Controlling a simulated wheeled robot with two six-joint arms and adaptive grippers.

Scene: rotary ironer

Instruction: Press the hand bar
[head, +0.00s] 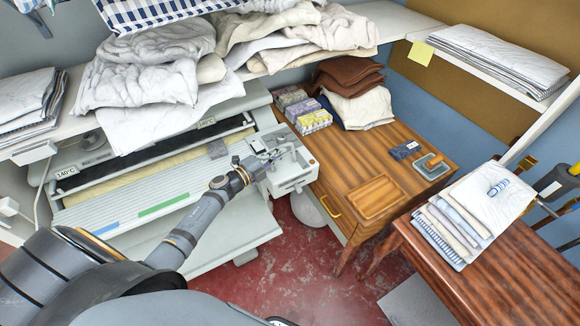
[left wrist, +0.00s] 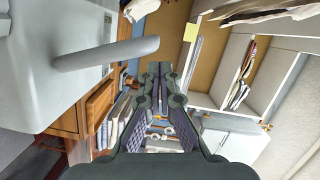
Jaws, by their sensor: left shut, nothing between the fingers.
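The rotary ironer (head: 160,200) stands at left under the shelf, with a slatted front panel and a 140°C label. My left gripper (head: 279,153) is over the light grey housing at the ironer's right end. In the left wrist view the left gripper (left wrist: 160,70) has its fingers together and empty. A grey rounded bar (left wrist: 105,53) sticks out from a pale housing there, left of the fingers and apart from them in the picture. It may be the hand bar; I cannot tell for sure. In the head view the gripper partly hides this area. My right gripper is not seen.
Piled laundry (head: 150,70) hangs over the shelf above the ironer. A wooden cabinet (head: 350,165) with small boxes (head: 308,115) and folded cloths stands to the right. A wooden table (head: 490,270) holds a folded stack (head: 470,215). Red floor (head: 310,260) is open between.

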